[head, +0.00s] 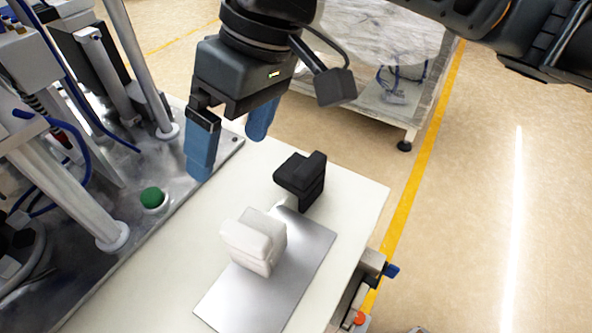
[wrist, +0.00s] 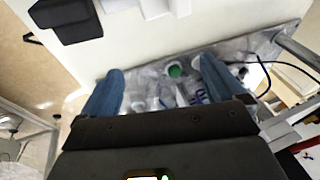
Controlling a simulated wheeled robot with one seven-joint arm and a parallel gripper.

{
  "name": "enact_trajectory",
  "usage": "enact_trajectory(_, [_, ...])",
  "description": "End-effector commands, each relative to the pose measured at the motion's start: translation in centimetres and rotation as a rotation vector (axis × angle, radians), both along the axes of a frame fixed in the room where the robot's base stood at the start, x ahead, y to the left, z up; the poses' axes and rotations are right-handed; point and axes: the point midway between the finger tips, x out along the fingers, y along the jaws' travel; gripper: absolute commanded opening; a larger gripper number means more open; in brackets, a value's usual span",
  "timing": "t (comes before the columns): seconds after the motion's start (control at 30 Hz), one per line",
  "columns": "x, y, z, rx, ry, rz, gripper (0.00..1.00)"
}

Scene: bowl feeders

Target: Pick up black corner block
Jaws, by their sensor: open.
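The black corner block (head: 301,180) stands on the white table at the back end of a grey metal plate (head: 297,259). A white block (head: 254,241) stands on that plate, nearer the front. My gripper (head: 232,148) has blue fingers and is open and empty. In the head view it is up and to the left of the black block, apart from it. In the wrist view the black block (wrist: 72,18) is at the upper left, outside the space between my fingers (wrist: 158,88). Part of the white block (wrist: 150,6) shows at the top edge there.
A machine base with posts, cables and a green button (head: 152,197) stands along the left of the white table (head: 350,199). A wheeled machine with a clear cover (head: 385,50) is behind. Small fittings (head: 372,270) stick out at the table's right edge.

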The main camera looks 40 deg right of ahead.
Motion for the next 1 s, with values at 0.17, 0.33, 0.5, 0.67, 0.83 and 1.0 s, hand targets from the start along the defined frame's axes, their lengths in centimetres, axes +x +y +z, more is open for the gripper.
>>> enact_trajectory(0.17, [-0.9,-6.3,-1.2,-0.229,0.089,-0.074,0.96])
enact_trajectory(0.33, [-1.5,-8.8,-1.5,-0.318,0.130,-0.108,0.96])
enact_trajectory(0.5, [-1.7,-9.1,-3.0,-0.330,0.137,-0.113,0.96])
enact_trajectory(0.67, [-1.8,-9.1,-4.5,-0.327,0.137,-0.112,0.96])
enact_trajectory(0.83, [-2.4,-9.1,-6.9,-0.328,0.136,-0.111,0.96])
enact_trajectory(1.0, [-2.5,-9.1,-8.8,-0.327,0.136,-0.111,0.96])
